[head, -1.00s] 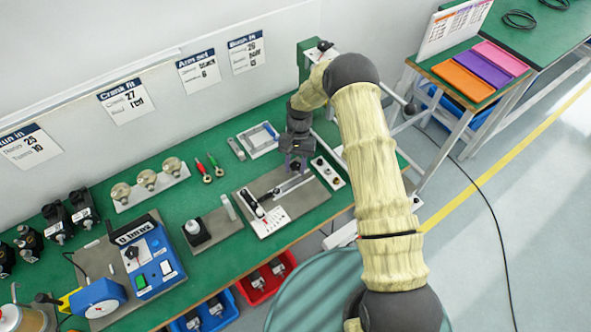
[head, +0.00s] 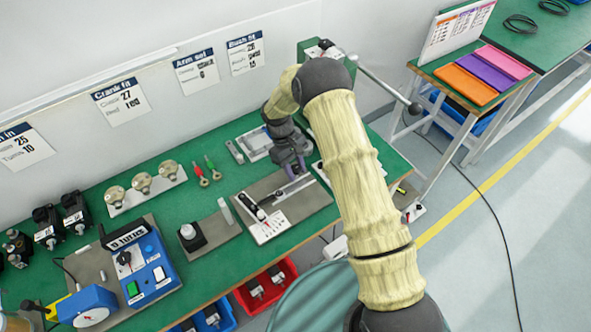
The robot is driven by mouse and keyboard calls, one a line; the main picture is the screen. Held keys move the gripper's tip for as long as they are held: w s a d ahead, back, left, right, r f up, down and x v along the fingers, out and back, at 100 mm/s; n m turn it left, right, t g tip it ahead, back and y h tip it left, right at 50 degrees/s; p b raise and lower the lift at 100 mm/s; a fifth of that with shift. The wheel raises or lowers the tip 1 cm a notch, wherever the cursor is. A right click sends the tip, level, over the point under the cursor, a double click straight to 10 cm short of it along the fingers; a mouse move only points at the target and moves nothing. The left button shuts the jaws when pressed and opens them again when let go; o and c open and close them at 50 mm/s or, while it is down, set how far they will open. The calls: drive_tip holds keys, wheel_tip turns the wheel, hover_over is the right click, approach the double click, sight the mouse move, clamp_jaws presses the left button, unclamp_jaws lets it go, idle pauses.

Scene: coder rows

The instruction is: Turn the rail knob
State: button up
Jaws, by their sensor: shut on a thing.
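The rail fixture is a grey plate (head: 316,204) on the green bench, with a pale metal rail (head: 294,187) along it. A dark lever piece and a white printed label (head: 270,226) are at its left end. My gripper (head: 291,165) reaches down over the far right end of the rail, with its fingers shut on the rail knob. The knob is almost wholly hidden by the fingers, so its angle cannot be told.
A grey tray (head: 254,143) lies just behind my gripper. A black block on a plate (head: 192,236) and a blue control box (head: 146,268) stand to the left. A long bar with a dark ball end (head: 414,108) sticks out behind my arm.

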drive_tip(key=shift+n+t+h, duration=0.5)
drive_tip(key=shift+n+t, duration=0.1)
drive_tip(key=shift+n, duration=1.4)
drive_tip(key=shift+d, duration=0.1)
drive_tip(key=o, duration=1)
drive_tip(key=shift+c, duration=0.2)
drive_tip(key=b+v, duration=0.2)
drive_tip(key=v, duration=1.5)
drive_tip(key=shift+r, duration=0.25)
drive_tip(key=shift+s, duration=0.1)
